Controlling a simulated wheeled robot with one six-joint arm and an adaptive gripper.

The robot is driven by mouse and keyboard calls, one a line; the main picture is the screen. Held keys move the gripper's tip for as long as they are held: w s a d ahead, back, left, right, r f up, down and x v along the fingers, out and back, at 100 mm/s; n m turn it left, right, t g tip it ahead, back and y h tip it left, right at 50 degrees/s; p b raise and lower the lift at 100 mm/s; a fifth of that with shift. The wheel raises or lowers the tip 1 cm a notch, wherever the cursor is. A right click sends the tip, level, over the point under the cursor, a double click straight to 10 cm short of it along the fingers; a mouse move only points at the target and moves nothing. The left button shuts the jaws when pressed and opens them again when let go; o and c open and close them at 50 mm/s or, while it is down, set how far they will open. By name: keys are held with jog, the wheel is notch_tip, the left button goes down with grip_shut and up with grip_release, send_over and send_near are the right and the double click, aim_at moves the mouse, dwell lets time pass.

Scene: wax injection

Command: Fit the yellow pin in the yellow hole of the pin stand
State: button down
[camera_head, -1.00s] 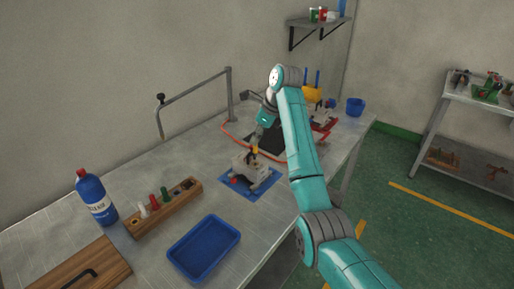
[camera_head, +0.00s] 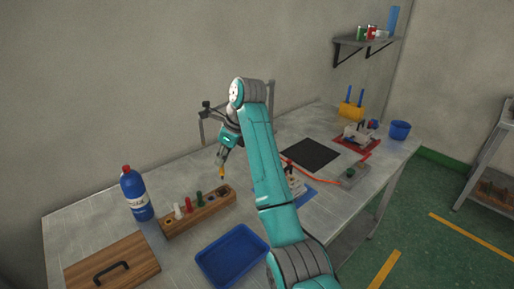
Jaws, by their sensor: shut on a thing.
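My gripper (camera_head: 223,165) is shut on the yellow pin (camera_head: 222,174), which points down. The pin appears just above or behind the right end of the stand; I cannot tell its exact height. My arm covers part of the table to the right.
A blue bottle (camera_head: 137,195) stands left of the stand. A blue tray (camera_head: 232,254) lies in front, beside a wooden board with a handle (camera_head: 112,266). A blue mat with a grey fixture (camera_head: 294,186) is partly behind my arm. A black mat (camera_head: 310,153) lies farther back.

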jog(key=s+a+f+n, duration=0.1)
jog(key=s+a, duration=0.3)
jog(key=a, duration=0.4)
jog(key=s+a+n, duration=0.1)
jog(key=s+a, duration=0.3)
jog(key=a, duration=0.5)
jog(key=shift+s+f+n+g+y, duration=0.2)
jog(key=shift+f+n+g+y, duration=0.1)
jog(key=shift+f+g, duration=0.1)
jog(key=shift+a, duration=0.1)
jog(key=shift+f, duration=2.9)
jog(key=shift+f, duration=1.65)
jog(key=c, duration=1.1)
grip_release()
jog(key=shift+v, duration=3.75)
